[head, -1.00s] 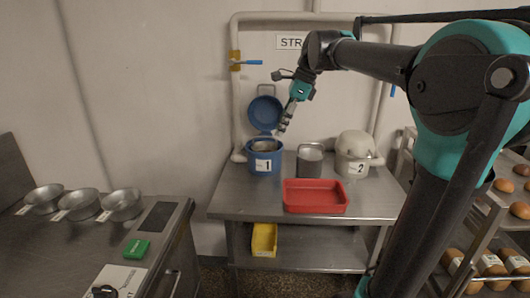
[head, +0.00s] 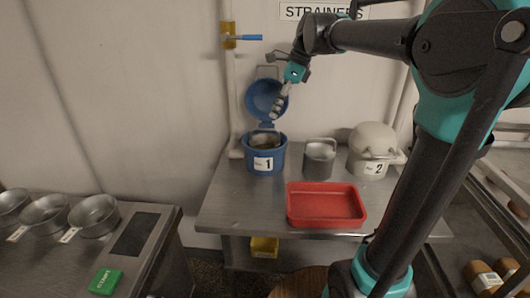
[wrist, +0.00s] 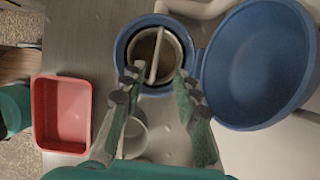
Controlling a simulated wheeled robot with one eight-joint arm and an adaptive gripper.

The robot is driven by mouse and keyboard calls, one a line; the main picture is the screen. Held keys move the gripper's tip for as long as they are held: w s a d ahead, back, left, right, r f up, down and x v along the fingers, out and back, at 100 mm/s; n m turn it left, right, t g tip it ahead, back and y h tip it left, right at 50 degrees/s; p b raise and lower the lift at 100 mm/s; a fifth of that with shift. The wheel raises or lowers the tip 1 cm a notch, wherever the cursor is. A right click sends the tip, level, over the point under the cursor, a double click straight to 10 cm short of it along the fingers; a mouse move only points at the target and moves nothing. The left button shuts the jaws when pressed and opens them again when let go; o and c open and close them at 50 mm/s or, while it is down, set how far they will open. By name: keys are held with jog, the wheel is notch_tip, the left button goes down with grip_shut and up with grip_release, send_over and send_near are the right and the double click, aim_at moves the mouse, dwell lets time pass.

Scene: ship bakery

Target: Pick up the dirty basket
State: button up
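The blue strainer pot (head: 251,159) labelled 1 stands on the steel table with its blue lid (head: 263,97) open. A basket (head: 264,139) with brownish contents sits inside it. In the wrist view, the pale basket (wrist: 141,48) shows a bar handle across its opening. My gripper (head: 278,105) is above the pot, apart from the basket. In the wrist view, my gripper (wrist: 157,80) is open, its fingers spread on either side of the handle's lower end, with nothing between them. A grey metal basket (head: 319,162) with a raised handle stands right of the pot.
A red tray (head: 325,207) lies at the table's front. A closed white pot (head: 368,167) labelled 2 stands at the right. A yellow bin (head: 264,247) is on the lower shelf. Pipes run behind the table. A counter with metal bowls (head: 93,216) is at left.

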send_near(261, 138)
jog(key=s+a+f, duration=0.1)
jog(key=s+f, duration=0.1)
jog(key=s, duration=0.2)
jog(key=shift+a+x, duration=0.15)
jog(key=shift+x, duration=1.25)
jog(key=shift+a+x, duration=0.15)
jog(key=shift+x, duration=1.25)
jog(key=shift+s+r, duration=0.2)
jog(key=shift+c, duration=0.4)
grip_shut()
